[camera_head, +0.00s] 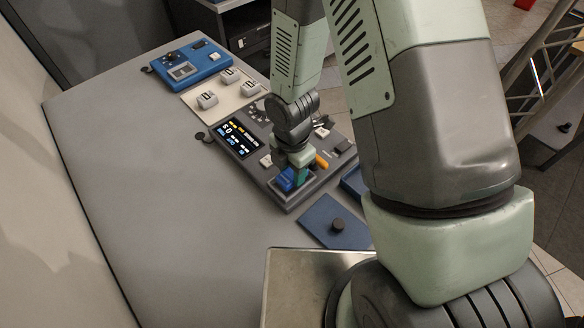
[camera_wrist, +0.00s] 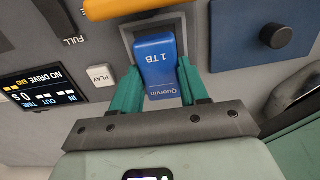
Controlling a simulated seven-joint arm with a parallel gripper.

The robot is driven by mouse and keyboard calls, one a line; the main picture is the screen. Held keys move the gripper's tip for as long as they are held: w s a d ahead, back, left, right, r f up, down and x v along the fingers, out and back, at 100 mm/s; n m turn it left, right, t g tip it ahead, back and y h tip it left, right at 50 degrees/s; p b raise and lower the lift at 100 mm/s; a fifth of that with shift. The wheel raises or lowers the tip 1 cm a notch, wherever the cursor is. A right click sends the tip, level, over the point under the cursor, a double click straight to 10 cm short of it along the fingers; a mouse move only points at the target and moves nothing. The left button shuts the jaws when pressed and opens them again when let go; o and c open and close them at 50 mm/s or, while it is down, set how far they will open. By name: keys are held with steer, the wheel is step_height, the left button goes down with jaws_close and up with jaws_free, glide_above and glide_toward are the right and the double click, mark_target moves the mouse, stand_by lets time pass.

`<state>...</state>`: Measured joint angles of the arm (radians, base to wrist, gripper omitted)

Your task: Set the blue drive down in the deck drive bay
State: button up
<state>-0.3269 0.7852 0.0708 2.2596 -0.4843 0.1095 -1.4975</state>
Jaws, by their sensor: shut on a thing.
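The blue drive (camera_wrist: 163,62), marked 1 TB, is held between the teal fingers of my gripper (camera_wrist: 160,78). In the head view the drive (camera_head: 285,180) shows low at the front end of the grey deck (camera_head: 303,192), beside my gripper (camera_head: 293,174). In the wrist view the drive lies over the deck drive bay (camera_wrist: 128,36), a pale-rimmed dark recess, with its far end inside the rim outline. I cannot tell whether it touches the bay floor. The deck's screen (camera_wrist: 40,92) reads NO DRIVE.
An orange bar (camera_wrist: 135,7) lies close beyond the bay, and a PLAY key (camera_wrist: 101,76) is beside it. A blue plate with a black knob (camera_head: 337,225) lies near the deck. A blue device (camera_head: 187,62) and white-keyed panel (camera_head: 222,92) stand farther back. The table's left side is clear.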

mark_target(292, 173)
steer(key=shift+f, duration=0.55)
stand_by(0.5)
steer(key=o, duration=0.9)
steer(key=shift+r, duration=5.45)
